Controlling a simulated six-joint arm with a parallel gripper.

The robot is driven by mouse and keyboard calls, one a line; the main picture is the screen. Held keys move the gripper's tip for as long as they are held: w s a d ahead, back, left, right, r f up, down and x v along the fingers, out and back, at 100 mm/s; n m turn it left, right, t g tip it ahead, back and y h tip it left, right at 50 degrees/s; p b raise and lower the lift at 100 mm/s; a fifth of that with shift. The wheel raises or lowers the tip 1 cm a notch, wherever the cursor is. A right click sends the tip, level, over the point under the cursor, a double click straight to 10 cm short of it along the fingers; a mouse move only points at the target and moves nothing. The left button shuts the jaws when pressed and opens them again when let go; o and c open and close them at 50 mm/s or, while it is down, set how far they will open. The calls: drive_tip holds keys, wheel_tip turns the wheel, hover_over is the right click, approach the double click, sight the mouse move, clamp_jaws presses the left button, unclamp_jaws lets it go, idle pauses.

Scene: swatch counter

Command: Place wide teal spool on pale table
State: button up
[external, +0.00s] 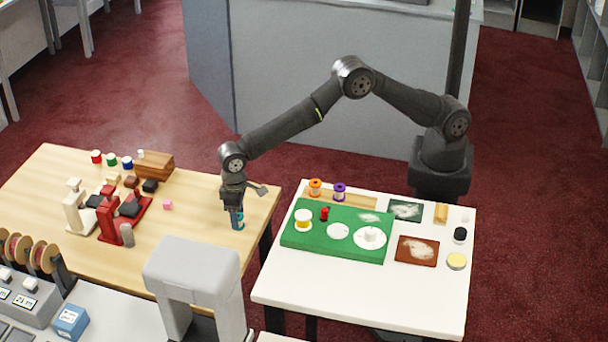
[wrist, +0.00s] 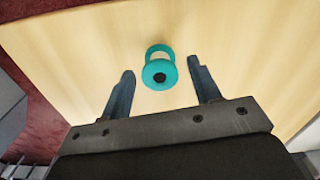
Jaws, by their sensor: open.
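My gripper (wrist: 163,80) is open, with a gap on both sides of the spool. In the external view my gripper (external: 234,208) points down at the right part of the wood table (external: 190,240). The teal spool (external: 239,225) shows at its fingertips, partly hidden; I cannot tell if they touch.
A white table (external: 350,298) stands to the right, with a green mat (external: 300,243), spools and small items. Red and cream devices (external: 110,218) and a wooden box (external: 156,165) occupy the wood table's left. A grey machine (external: 195,270) stands in front.

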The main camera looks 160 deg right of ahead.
wheel_tip(320, 180, up, 11)
idle(0.3)
drive_tip(key=shift+f, duration=0.1)
wheel_tip(320, 180, down, 12)
drive_tip(key=shift+f, duration=0.2)
drive_tip(key=shift+r, duration=1.95)
